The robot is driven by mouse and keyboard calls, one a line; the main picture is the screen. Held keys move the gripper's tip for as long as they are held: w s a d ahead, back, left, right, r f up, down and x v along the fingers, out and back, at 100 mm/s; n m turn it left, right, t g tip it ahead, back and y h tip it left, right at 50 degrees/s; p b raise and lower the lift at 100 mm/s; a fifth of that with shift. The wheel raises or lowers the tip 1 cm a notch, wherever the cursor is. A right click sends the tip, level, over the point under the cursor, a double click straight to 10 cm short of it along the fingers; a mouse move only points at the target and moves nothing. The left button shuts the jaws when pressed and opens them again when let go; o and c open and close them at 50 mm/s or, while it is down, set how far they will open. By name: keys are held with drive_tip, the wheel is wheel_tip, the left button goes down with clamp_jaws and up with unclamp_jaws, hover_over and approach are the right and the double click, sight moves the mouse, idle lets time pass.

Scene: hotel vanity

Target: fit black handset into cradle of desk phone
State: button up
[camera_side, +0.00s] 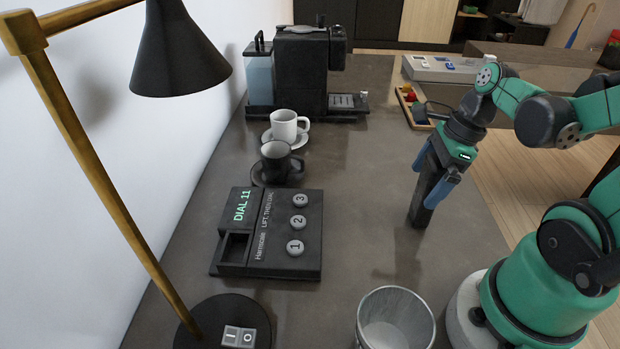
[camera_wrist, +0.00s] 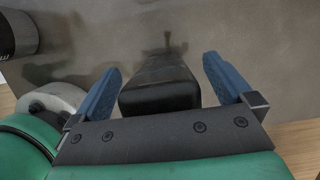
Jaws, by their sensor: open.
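The desk phone (camera_side: 268,232) lies on the counter left of centre in the side view, with a "DIAL 11" display, round buttons 1, 2 and 3, and an empty square cradle recess (camera_side: 236,248) at its near left. The black handset (camera_side: 420,213) is at the right of the counter, roughly upright and below my wrist. My gripper (camera_side: 424,187) is open, its blue fingers on either side of the handset. In the wrist view the handset (camera_wrist: 160,85) sits between the fingers, with gaps on both sides. Whether its lower end touches the counter is unclear.
A glass tumbler (camera_side: 395,322) stands at the near edge. A lamp (camera_side: 110,190) rises at the left. A black cup (camera_side: 276,160), a white cup (camera_side: 287,126) and a coffee machine (camera_side: 308,68) stand behind the phone. The counter between phone and handset is clear.

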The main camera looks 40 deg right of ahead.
clamp_jaws()
drive_tip(key=shift+r, duration=0.15)
